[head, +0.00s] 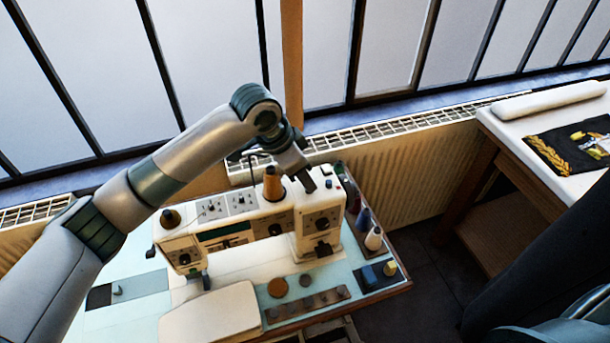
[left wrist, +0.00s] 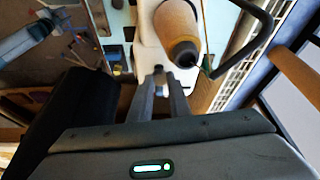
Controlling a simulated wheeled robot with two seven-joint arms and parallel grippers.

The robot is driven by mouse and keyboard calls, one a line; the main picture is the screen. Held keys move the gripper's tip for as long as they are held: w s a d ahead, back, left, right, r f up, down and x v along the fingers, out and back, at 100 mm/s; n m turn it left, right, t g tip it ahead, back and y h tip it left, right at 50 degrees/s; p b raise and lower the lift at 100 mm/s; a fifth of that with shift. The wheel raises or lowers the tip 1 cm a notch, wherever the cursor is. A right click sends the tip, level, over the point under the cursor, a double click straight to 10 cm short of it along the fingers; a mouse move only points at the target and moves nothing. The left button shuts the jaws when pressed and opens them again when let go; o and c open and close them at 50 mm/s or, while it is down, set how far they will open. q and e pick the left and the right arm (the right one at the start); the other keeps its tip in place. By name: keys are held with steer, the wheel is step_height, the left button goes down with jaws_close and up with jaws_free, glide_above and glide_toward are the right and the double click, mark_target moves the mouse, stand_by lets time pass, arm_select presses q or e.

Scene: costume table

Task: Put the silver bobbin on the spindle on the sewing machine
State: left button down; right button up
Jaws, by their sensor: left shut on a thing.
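The white sewing machine (head: 250,238) stands on the pale blue table. My left gripper (head: 318,182) hangs above the right end of its top, just right of the orange thread cone (head: 272,184). In the left wrist view the left gripper (left wrist: 162,92) is shut on a small silver thing, the silver bobbin (left wrist: 161,88). The bobbin cannot be made out in the head view. A tiny dark upright tip (left wrist: 158,69) shows just past the fingers on the machine's top; I cannot tell whether it is the spindle. My right gripper is not in view.
The orange cone (left wrist: 177,25) and a dark bent thread rod (left wrist: 245,48) stand close to the left gripper. Spools (head: 373,238) line the table's right side. A radiator (head: 400,165) and windows lie behind. A second table (head: 550,100) is at the right.

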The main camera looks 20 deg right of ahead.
arm_select(q)
steer(key=shift+f, duration=0.15)
stand_by(0.8)
steer(key=shift+p, duration=0.45)
steer(key=shift+f, duration=0.1)
steer(key=c, duration=1.6)
jaws_free()
